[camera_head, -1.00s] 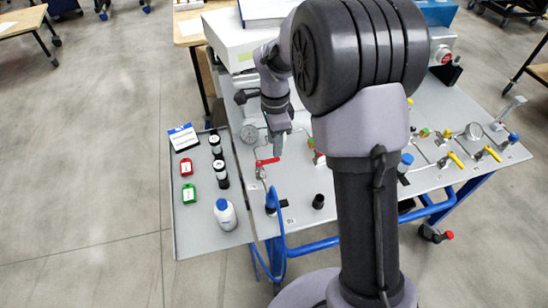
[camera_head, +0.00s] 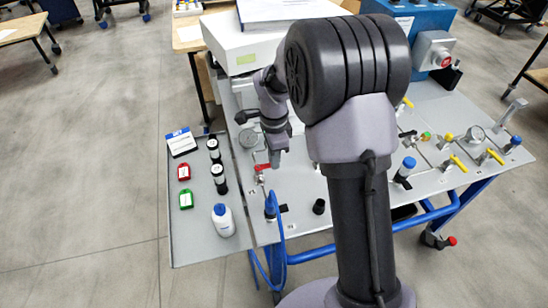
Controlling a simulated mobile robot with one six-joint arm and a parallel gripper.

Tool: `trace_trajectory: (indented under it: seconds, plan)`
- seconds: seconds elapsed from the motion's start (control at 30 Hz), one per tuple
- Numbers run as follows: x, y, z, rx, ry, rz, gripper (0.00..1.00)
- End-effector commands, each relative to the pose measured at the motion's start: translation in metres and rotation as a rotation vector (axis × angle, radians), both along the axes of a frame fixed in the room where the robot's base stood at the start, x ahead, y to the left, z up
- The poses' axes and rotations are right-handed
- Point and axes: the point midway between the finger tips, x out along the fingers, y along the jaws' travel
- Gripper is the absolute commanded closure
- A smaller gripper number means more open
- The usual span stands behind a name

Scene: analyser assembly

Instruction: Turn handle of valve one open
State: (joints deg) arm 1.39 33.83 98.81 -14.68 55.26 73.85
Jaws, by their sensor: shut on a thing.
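A small valve with a red lever handle (camera_head: 262,167) sits on the grey panel, left of my arm. My gripper (camera_head: 274,160) points down at the handle's right end, and its jaws are shut on it. The fingertips are small in this view and cover that end. The valve body (camera_head: 260,179) shows just below the handle. A blue hose (camera_head: 272,207) runs from a fitting in front of the valve over the table's front edge.
A side tray (camera_head: 184,245) holds a white bottle (camera_head: 223,219), dark vials (camera_head: 219,178) and red and green tags. Yellow-handled valves (camera_head: 458,163) stand at right. My arm hides the panel's middle.

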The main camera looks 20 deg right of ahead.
Motion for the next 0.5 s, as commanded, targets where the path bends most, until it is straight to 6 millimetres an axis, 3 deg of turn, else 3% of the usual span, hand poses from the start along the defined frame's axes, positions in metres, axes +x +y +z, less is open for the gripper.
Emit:
trace_trajectory:
  seconds: [0.27, 0.5]
  plan:
    - [0.003, 0.0, 0.002, 0.0, 0.001, 0.072, 1.0]
    - [0.012, 0.002, 0.003, 0.0, 0.001, 0.256, 1.0]
